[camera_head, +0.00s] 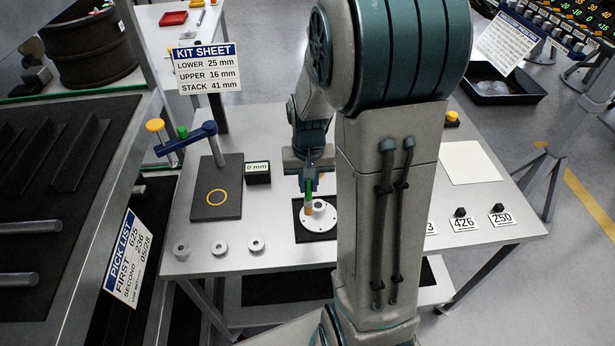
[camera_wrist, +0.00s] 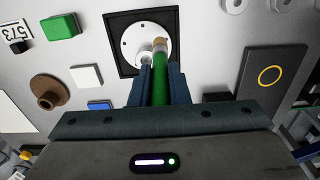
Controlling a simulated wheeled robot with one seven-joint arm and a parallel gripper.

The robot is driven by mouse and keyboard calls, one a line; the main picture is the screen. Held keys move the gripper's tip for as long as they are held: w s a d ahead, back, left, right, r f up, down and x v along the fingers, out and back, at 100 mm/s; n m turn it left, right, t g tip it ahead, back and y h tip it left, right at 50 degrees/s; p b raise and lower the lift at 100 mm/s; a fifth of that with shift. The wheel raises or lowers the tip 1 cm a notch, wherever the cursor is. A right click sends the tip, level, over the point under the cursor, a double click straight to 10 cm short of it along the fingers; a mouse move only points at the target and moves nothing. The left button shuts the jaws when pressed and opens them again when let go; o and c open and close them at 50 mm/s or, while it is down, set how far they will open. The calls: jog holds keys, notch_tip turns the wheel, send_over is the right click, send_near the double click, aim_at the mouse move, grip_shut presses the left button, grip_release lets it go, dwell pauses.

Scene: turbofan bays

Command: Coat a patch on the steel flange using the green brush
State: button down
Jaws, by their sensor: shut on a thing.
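My gripper (camera_head: 309,178) is above the middle of the table, shut on the green brush (camera_head: 308,190), which points down. The brush also shows in the wrist view (camera_wrist: 160,88) between my two fingers, its tan tip over the steel flange. The steel flange (camera_head: 323,222) is a pale round disc with small holes and a raised centre. It lies on a black square mat (camera_head: 309,235), and it shows in the wrist view too (camera_wrist: 133,44). The brush tip overlaps the flange's edge area; I cannot tell whether it touches. No coated patch can be made out.
A dark board with a yellow ring (camera_head: 217,198), a small display block (camera_head: 257,172) and several grey washers (camera_head: 220,248) lie left of the flange. A white plate (camera_head: 469,162) and number cards (camera_head: 463,224) lie right. In the wrist view, a green block (camera_wrist: 60,27) and brown knobbed disc (camera_wrist: 48,91) show.

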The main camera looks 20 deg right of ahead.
aim_at(309, 199)
notch_tip(309, 199, down, 6)
jog(key=b, duration=0.3)
jog(key=shift+d+r, duration=0.1)
jog(key=shift+r, duration=0.05)
jog(key=shift+d+r, duration=0.1)
jog(key=shift+d, duration=0.25)
jog(key=s+d, duration=0.2)
jog(key=d, duration=0.3)
jog(key=shift+w+a, duration=0.3)
jog(key=shift+a, duration=0.55)
jog(key=shift+w+a, duration=0.3)
jog(key=shift+a, duration=0.5)
jog(key=shift+w+a, duration=0.3)
jog(key=shift+a, duration=0.55)
jog(key=r+p, duration=0.1)
jog(key=a+r+p, duration=0.1)
jog(key=r, duration=0.1)
jog(key=shift+w, duration=0.1)
jog(key=shift+r+p, duration=1.7)
jog(key=shift+r, duration=0.75)
